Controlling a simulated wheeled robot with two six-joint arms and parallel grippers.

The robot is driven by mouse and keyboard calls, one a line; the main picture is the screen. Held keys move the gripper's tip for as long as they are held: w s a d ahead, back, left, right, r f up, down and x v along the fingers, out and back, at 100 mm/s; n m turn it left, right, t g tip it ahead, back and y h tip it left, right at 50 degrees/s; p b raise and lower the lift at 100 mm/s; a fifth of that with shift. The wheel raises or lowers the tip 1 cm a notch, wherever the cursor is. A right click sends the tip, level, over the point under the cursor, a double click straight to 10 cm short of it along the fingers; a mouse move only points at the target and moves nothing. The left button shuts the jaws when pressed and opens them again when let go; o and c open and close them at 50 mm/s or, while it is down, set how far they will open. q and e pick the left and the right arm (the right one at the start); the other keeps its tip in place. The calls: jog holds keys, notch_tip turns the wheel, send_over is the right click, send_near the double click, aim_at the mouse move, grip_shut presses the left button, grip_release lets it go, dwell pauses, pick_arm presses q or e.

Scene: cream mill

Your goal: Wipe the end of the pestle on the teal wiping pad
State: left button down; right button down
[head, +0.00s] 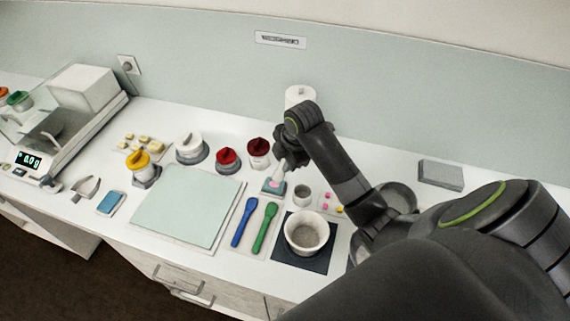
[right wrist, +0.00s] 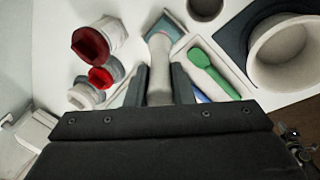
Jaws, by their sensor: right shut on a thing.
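My right gripper (head: 284,160) is shut on the pestle, its two fingers (right wrist: 161,85) either side of the pale shaft. The pestle (right wrist: 160,75) points down, with its end at the teal wiping pad (head: 268,190). The pad also shows in the right wrist view (right wrist: 172,27), partly hidden by the pestle. Pink shows where the pestle (head: 279,175) meets the pad; I cannot tell how much is on the end and how much on the pad. The end appears to touch the pad. My left gripper is not in view.
A white mortar (head: 306,248) stands on a dark mat (head: 291,262). Green (head: 265,226) and blue (head: 243,221) spatulas lie on a tray beside it. A small grey cup (head: 302,195) is right of the pad. Red-lidded jars (head: 259,152) stand behind left. A pale board (head: 190,205) lies left.

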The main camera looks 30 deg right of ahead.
jog(key=shift+r, duration=1.6)
